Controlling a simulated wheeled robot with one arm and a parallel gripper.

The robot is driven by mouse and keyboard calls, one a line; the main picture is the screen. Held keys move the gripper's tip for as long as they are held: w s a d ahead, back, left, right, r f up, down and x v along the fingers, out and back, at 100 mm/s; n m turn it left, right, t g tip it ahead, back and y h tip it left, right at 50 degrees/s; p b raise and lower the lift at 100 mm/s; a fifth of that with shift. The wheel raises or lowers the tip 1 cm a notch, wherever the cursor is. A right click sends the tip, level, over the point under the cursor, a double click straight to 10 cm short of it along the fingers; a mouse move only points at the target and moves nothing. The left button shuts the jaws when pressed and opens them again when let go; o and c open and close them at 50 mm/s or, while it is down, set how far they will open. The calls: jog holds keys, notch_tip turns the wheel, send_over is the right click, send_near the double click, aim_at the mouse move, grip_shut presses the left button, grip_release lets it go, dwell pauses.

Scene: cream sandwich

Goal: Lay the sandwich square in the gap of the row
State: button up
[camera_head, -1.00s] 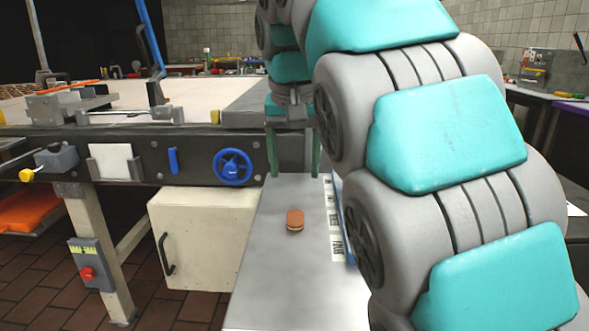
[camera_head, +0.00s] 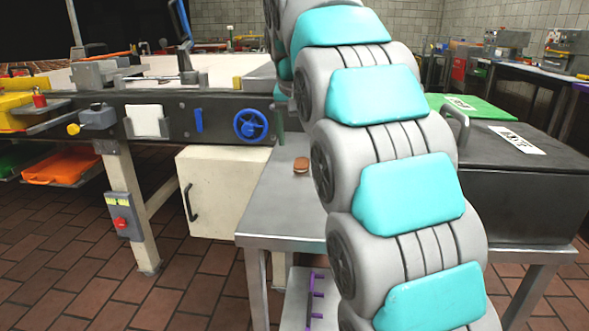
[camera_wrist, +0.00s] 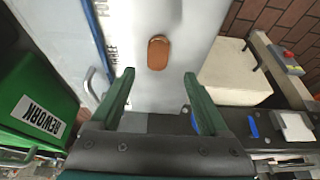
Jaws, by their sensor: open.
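The cream sandwich (camera_head: 301,165), a brown oblong with rounded ends, lies on the grey metal table (camera_head: 275,205), just left of my arm in the head view. In the wrist view the sandwich (camera_wrist: 158,54) lies flat, beyond the fingertips and roughly centred between them. My gripper (camera_wrist: 159,74) is open with its two green fingers apart and nothing between them. In the head view my arm hides most of the gripper; only a green finger shows. I cannot make out the row or its gap in either view.
A conveyor machine with a pale belt (camera_head: 225,78) and a blue handwheel (camera_head: 251,125) stands behind the table. A cream cabinet (camera_head: 222,190) stands left of the table. A black box (camera_head: 515,185) is at right. A green bin marked REWORK (camera_wrist: 30,85) shows in the wrist view.

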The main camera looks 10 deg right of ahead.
aim_at(301, 163)
jog(key=shift+s+p+x, duration=0.15)
jog(key=shift+x, duration=1.35)
jog(key=shift+s+p+x, duration=0.15)
jog(key=shift+x, duration=1.4)
jog(key=shift+d, duration=0.1)
grip_shut()
